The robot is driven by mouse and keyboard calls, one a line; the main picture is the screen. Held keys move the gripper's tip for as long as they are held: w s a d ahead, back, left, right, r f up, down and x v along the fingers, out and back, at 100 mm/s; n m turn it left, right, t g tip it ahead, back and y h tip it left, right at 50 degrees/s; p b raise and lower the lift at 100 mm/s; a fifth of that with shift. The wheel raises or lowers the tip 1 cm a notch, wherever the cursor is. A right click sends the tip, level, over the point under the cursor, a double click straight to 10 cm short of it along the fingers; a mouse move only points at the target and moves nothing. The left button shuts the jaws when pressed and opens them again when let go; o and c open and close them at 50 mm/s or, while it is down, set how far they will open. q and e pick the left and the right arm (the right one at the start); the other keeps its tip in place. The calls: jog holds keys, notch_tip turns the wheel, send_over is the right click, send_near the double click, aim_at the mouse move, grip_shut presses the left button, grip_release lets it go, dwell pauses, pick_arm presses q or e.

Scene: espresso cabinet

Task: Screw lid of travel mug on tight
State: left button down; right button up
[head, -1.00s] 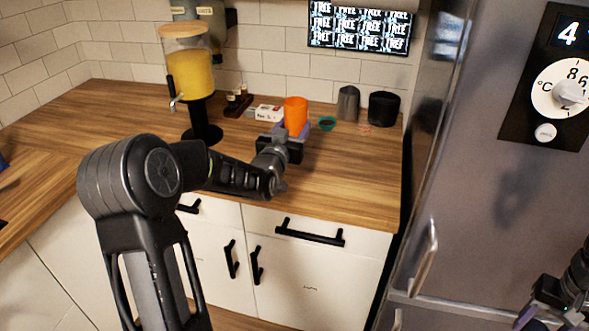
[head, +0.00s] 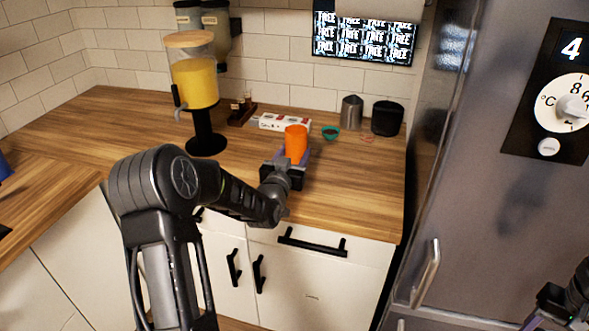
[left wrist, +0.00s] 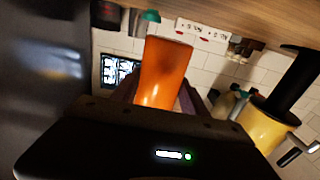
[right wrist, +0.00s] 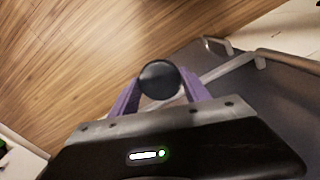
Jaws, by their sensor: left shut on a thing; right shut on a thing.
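An orange travel mug (head: 296,145) stands upright above the wooden counter in the head view, with no lid seen on it. My left gripper (head: 289,160) is shut on it. In the left wrist view the mug (left wrist: 163,75) shows between the purple fingers of the left gripper (left wrist: 160,95). In the right wrist view my right gripper (right wrist: 160,95) is shut on a round black lid (right wrist: 160,79). In the head view only part of the right gripper (head: 545,320) shows at the bottom right corner, well apart from the mug; the lid cannot be made out there.
A yellow drink dispenser (head: 195,85), a white box (head: 280,122), a teal bowl (head: 330,132), a grey metal container (head: 351,112) and a black container (head: 387,118) stand on the counter (head: 350,185). The fridge (head: 480,210) stands to the right. The front right of the counter is clear.

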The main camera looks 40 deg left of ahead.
pick_arm(q)
jog(key=shift+f, duration=0.45)
pick_arm(e)
jog(key=shift+r, duration=0.15)
pick_arm(q)
jog(key=shift+f+p, duration=0.45)
jog(key=shift+f, duration=1.55)
pick_arm(e)
jog(key=shift+r, duration=0.45)
pick_arm(q)
jog(key=shift+f, duration=0.1)
jog(key=shift+f, duration=0.15)
pick_arm(e)
jog(key=shift+f, duration=0.2)
pick_arm(q)
jog(key=c, duration=0.6)
grip_release()
pick_arm(e)
jog(key=shift+r, duration=0.15)
pick_arm(q)
jog(key=b+v, duration=0.3)
jog(key=v, duration=0.9)
pick_arm(e)
notch_tip(320, 180, down, 3)
jog(key=shift+r, duration=0.1)
